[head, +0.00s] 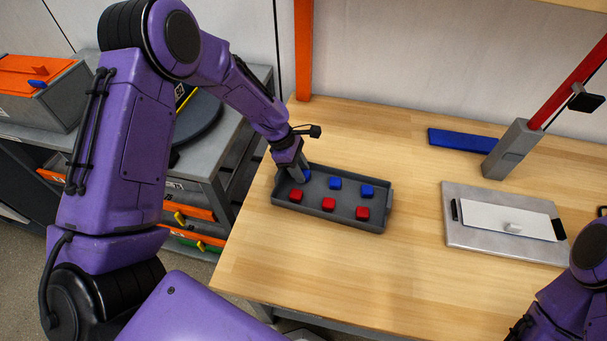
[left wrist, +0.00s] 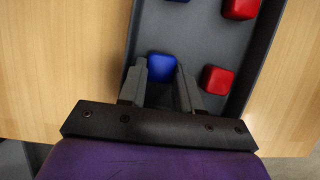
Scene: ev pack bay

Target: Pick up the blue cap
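Three blue caps and three red caps sit in a dark grey tray on the wooden bench. My left gripper (head: 299,174) reaches down into the tray's far left corner, at the leftmost blue cap (head: 307,175). In the left wrist view this blue cap (left wrist: 161,68) lies between the fingertips, with a finger against each side; my left gripper (left wrist: 161,82) looks shut on it. The cap appears still down in the tray. The other blue caps are the middle one (head: 335,183) and the right one (head: 367,190). My right gripper is out of view; only part of that arm shows at lower right.
The tray (head: 325,222) has low walls. Red caps (head: 328,204) stand in the near row, one (left wrist: 217,80) close beside the left gripper. A grey plate (head: 470,240) with a white panel lies right, a blue bar (head: 462,139) behind. The bench front is clear.

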